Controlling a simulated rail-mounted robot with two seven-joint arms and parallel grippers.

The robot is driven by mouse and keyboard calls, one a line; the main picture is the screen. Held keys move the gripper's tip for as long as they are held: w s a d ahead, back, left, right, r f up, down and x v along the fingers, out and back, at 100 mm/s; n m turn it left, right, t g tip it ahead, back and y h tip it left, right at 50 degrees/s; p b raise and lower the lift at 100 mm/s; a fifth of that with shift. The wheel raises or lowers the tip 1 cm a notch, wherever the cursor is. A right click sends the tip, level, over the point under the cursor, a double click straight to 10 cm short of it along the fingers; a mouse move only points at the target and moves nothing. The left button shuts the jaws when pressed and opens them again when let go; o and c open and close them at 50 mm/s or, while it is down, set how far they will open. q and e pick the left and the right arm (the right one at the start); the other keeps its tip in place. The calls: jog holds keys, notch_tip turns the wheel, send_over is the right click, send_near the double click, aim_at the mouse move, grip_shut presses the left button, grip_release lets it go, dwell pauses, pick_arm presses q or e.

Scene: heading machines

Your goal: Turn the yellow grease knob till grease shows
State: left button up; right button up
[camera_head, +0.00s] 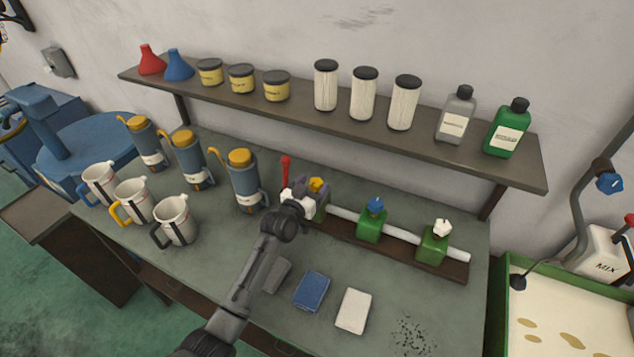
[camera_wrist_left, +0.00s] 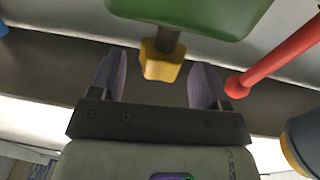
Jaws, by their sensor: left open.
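The yellow grease knob (camera_head: 317,184) shows at the left end of the white pipe on the bench. In the left wrist view the yellow knob (camera_wrist_left: 162,65) sits on a dark stem below a green block (camera_wrist_left: 190,12). My left gripper (camera_head: 311,201) is at this knob and partly hides its block in the head view. In the wrist view its purple fingers (camera_wrist_left: 157,80) are open, one on each side of the knob, with gaps visible. No grease can be made out. My right gripper is not in view.
A red lever (camera_head: 286,168) stands close beside my left gripper. Green blocks with a blue knob (camera_head: 376,205) and a white knob (camera_head: 442,227) are farther right on the pipe (camera_head: 402,234). Pump cans (camera_head: 243,185) and jugs (camera_head: 176,222) stand left. A shelf (camera_head: 300,117) runs behind.

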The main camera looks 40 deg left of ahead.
pick_arm(q)
jog(key=shift+w+a, duration=0.25)
jog(key=shift+w, duration=0.95)
jog(key=shift+c, duration=0.2)
jog(key=c, duration=0.9)
jog(key=y+p, duration=0.1)
jog(key=n+p, duration=0.1)
jog(key=p, duration=0.1)
jog(key=shift+r+y, duration=0.25)
jog(key=shift+y, duration=0.15)
jog(key=shift+f+n+y+p, duration=0.15)
jog(key=shift+n+y+p, duration=0.15)
jog(key=shift+p, duration=0.25)
jog(key=shift+g, duration=0.3)
jog(key=shift+f, duration=0.1)
